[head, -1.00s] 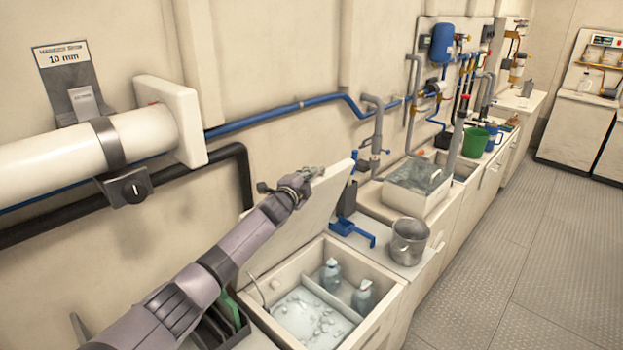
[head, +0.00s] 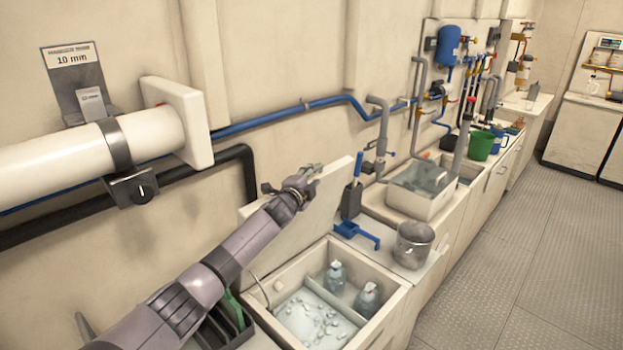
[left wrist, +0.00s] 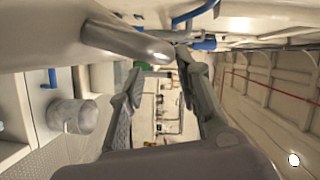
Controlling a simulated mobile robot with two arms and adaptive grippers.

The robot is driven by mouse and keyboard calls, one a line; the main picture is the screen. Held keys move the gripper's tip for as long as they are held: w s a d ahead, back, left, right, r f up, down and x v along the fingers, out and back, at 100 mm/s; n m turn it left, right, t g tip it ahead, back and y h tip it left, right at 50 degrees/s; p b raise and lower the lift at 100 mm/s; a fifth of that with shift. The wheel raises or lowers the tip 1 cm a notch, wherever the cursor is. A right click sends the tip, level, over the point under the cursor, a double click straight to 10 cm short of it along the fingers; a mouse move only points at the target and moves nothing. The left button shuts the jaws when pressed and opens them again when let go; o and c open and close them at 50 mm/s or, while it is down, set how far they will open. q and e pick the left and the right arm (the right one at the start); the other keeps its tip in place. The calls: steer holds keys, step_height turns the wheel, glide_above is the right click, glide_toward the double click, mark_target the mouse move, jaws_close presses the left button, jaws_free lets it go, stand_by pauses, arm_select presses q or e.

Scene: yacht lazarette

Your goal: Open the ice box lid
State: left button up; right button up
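The ice box (head: 385,318) is open, with ice and two clear bottles inside. Its pale lid (head: 328,205) stands raised, close to upright near the wall. My left gripper (head: 308,180) is at the lid's upper part, in front of its face. In the left wrist view its two fingers (left wrist: 158,80) are apart, with no object seen between them. A metal bar handle (left wrist: 125,42) on a pale panel, likely the lid, runs beside the fingertips; I cannot tell if they touch. My right gripper is not in view.
A blue-handled scoop (head: 352,195), a blue scoop (head: 355,235) and a metal pot (head: 413,245) are on the counter right of the box. A white pipe (head: 60,168) and a black pipe (head: 60,222) run along the wall. The floor (head: 510,270) at right is clear.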

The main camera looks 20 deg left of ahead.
arm_select(q)
steer(key=shift+s+d+f, duration=0.1)
steer(key=shift+s, duration=0.6)
steer(key=s+r, duration=0.1)
steer(key=s, duration=0.9)
steer(key=shift+s, duration=0.3)
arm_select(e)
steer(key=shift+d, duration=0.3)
arm_select(q)
steer(key=shift+d, duration=0.1)
steer(key=shift+c, duration=0.5)
